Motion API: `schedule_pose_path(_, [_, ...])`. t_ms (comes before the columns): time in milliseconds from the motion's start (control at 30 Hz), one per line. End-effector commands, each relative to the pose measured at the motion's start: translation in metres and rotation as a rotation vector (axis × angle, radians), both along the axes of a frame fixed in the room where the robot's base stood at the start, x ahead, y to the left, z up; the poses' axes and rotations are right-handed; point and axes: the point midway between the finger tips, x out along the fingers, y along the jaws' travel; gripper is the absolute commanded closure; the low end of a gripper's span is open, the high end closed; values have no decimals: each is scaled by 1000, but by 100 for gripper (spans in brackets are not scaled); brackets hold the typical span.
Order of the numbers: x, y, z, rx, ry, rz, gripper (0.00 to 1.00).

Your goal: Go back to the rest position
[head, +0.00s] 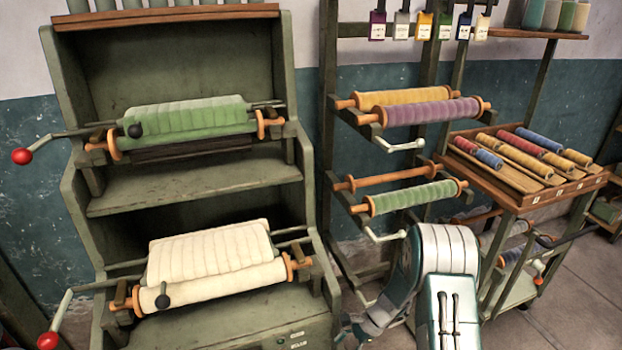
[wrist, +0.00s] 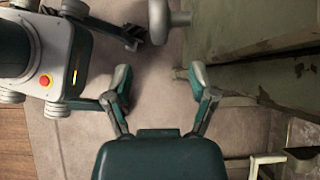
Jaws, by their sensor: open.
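My gripper (wrist: 159,78) is in the wrist view, with its two fingers spread wide apart. Nothing is between the fingers; only the grey floor (wrist: 160,105) shows there. In the head view my white and teal arm is folded at the bottom, right of the middle. I cannot clearly make out the fingertips there.
A green cabinet (head: 195,190) holds a green roll (head: 185,125) and a cream roll (head: 215,270), with red-knobbed cranks sticking out left. A rack with a purple roll (head: 430,112) stands behind my arm. A tray table (head: 530,190) with colored rolls is at right.

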Motion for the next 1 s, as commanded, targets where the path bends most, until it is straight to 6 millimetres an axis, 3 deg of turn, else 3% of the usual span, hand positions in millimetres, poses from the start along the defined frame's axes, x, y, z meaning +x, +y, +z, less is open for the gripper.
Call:
schedule_pose_path(267, [3,-2,73,-55,-144,137,27])
schedule_pose_path(467, [-6,-3,138,-115,-276,272,27])
schedule_pose_path(700, [-31,-4,213,-207,-442,448,27])
schedule_pose_path(1000, [-78,-8,289,-342,-635,656,27])
